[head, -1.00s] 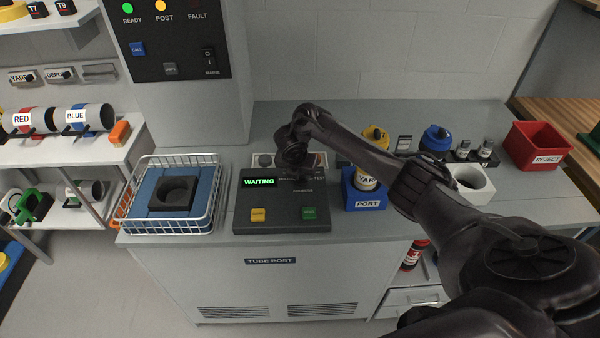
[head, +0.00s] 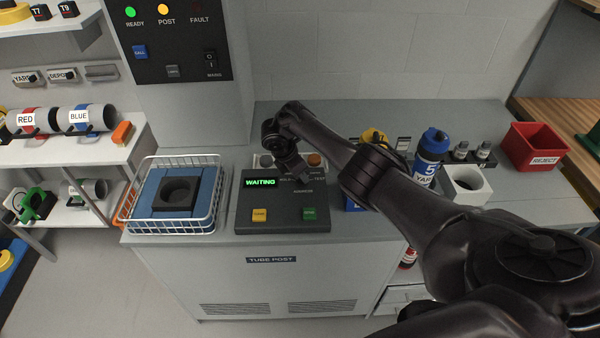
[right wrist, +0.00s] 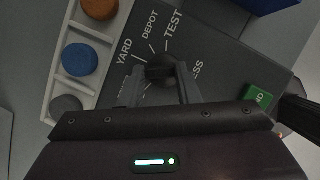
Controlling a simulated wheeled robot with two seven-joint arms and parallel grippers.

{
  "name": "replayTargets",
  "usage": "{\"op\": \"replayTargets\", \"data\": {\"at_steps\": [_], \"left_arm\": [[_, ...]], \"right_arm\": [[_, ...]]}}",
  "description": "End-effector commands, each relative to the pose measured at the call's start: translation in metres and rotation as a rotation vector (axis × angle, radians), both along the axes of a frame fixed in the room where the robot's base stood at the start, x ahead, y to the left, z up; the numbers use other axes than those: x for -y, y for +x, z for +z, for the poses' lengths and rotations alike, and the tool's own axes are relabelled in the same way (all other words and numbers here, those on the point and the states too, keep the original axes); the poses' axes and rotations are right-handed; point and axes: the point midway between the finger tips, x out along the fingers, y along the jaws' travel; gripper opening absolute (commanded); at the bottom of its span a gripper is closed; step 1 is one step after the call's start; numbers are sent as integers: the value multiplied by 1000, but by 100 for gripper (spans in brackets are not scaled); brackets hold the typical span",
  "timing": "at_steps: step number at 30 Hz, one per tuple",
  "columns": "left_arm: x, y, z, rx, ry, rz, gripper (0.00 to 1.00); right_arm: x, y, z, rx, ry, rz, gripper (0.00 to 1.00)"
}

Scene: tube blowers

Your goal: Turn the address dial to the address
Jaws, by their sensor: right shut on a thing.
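The address dial (right wrist: 159,66) is a dark round knob on the dark console (head: 250,222), with tick lines and the words YARD, DEPOT and TEST around it in the right wrist view. Another word there is partly hidden. My right gripper (right wrist: 160,76) is shut on the knob, one finger on each side. Which word the dial points to I cannot tell. In the head view my right gripper (head: 301,174) reaches down onto the console and hides the knob. My left gripper is not in view.
A wire basket (head: 216,218) with a blue insert stands left of the console. A yellow button (head: 259,215) and a green button (head: 309,214) sit at its front. A blue-capped carrier (head: 431,150) stands to the right, partly behind my arm. A red REJECT bin (head: 538,159) is farther right.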

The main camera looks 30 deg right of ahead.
Motion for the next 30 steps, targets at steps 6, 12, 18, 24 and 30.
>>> {"op": "replayTargets", "data": {"at_steps": [6,12,18,24,30], "left_arm": [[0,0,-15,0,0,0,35],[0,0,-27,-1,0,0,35],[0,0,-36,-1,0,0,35],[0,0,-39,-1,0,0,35],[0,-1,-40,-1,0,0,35]], "right_arm": [[0,2,-3,0,4,-196,7],[1,3,-3,0,2,-343,7],[2,4,-2,0,2,-443,7],[3,4,-1,1,1,-495,7],[3,4,0,2,0,-511,7]]}}
